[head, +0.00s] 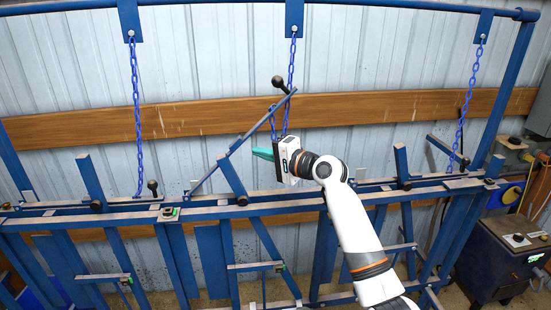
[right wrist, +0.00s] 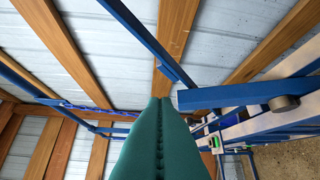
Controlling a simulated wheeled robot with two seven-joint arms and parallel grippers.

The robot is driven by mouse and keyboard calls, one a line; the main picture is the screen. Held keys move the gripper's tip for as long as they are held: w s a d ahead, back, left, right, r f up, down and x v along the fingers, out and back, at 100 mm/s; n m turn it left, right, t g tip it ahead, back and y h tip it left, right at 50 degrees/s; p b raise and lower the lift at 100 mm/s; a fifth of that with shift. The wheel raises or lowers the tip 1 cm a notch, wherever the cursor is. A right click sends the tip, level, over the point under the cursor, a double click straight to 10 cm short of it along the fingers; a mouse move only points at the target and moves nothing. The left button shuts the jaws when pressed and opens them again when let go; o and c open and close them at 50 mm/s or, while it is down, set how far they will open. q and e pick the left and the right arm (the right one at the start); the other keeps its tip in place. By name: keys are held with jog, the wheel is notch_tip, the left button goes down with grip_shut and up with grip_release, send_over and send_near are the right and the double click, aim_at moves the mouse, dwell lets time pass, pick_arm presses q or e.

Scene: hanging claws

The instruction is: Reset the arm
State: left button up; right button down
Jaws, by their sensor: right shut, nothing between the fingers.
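My right gripper (head: 263,153) is in the middle of the head view, its teal fingers shut and empty, pointing left above the blue rack's top rail. In the right wrist view the shut teal fingers (right wrist: 160,140) fill the lower middle. Blue chains hang from the top bar: a left chain (head: 136,110), a middle chain (head: 291,65) and a right chain (head: 465,95). The middle chain runs down close behind my gripper; I cannot tell whether they touch. A tilted blue lever (head: 245,138) with a dark knob (head: 278,82) stands just left of the gripper. My left gripper is not in view.
The blue rack (head: 300,205) spans the width, with upright and slanted bars. A wooden beam (head: 200,116) crosses the corrugated wall behind. A dark machine (head: 505,260) stands at the right. Open space lies above the rail between the left chain and the lever.

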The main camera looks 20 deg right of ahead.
jog(key=d+v, duration=0.1)
jog(key=v, duration=0.3)
jog(key=s+d+f+n+g+h+b, duration=0.1)
jog(key=s+f+g+h, duration=0.15)
jog(key=f, duration=1.75)
jog(key=s+d+f+g+h+b, duration=0.1)
jog(key=s+f+g+h+b, duration=0.15)
jog(key=f, duration=1.75)
jog(key=s+f+n+g+h, duration=0.35)
jog(key=s+f, duration=1.15)
jog(key=f, duration=0.5)
pick_arm(q)
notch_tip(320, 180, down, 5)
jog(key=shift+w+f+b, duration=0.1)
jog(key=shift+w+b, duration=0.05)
jog(key=shift+b, duration=0.55)
pick_arm(e)
jog(key=s+a+f+n+g, duration=0.1)
jog(key=s+f+n, duration=0.2)
jog(key=s, duration=1)
jog(key=s+a+f+n+g, duration=0.1)
jog(key=s+f+n+g, duration=0.1)
jog(key=s+f, duration=0.7)
jog(key=s+a+f+n+g, duration=0.1)
jog(key=s+f, duration=0.4)
jog(key=s, duration=1.2)
jog(key=n+g, duration=0.1)
jog(key=n, duration=0.1)
jog(key=shift+f+n, duration=0.35)
jog(key=shift+f, duration=0.05)
